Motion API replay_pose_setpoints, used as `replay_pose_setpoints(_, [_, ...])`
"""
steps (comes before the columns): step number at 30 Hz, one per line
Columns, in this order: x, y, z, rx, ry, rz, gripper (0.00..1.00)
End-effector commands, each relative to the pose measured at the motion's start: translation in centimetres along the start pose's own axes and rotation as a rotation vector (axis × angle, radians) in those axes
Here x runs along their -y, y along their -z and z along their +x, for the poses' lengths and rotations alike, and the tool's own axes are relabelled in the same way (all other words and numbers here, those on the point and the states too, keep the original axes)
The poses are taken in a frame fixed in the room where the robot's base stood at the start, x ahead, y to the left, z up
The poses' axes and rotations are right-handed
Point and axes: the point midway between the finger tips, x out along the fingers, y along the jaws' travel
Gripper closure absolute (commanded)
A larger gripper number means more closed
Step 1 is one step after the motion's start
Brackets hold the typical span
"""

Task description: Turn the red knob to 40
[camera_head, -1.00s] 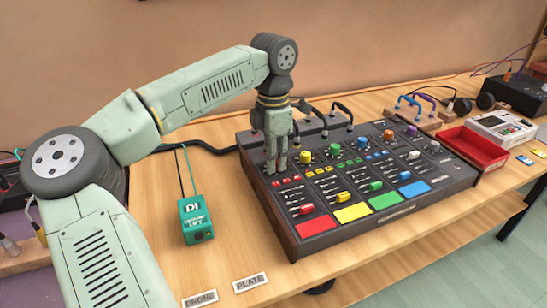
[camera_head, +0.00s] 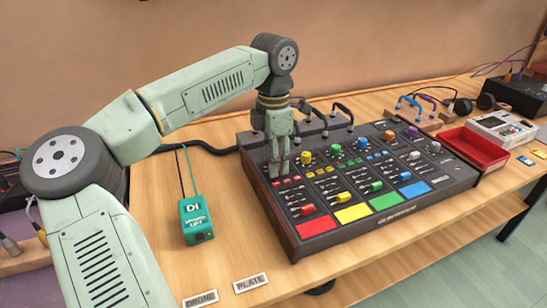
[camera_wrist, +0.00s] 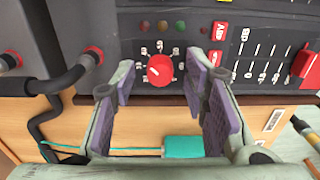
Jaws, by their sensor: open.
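The red knob (camera_wrist: 160,70) shows in the wrist view on the dark mixer panel, between my gripper's two fingers. A pale pointer line crosses its top, and small white scale marks surround it; I cannot read the setting surely. My gripper (camera_wrist: 162,88) is open, with purple pads on either side of the knob and visible gaps to it. In the head view my gripper (camera_head: 279,174) points down over the left column of the mixer (camera_head: 330,232) and hides the red knob.
Yellow (camera_head: 306,157), green (camera_head: 336,149) and blue knobs stand to the right on the mixer. Black cables curve behind and left of it. A teal box (camera_head: 195,219) stands on the table to the left. A red tray (camera_head: 473,150) is at the mixer's right.

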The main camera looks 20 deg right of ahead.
Motion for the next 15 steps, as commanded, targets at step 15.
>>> replay_pose_setpoints(15, [0.0,-0.1,-8.5,0.001,-0.002,-0.001,0.59])
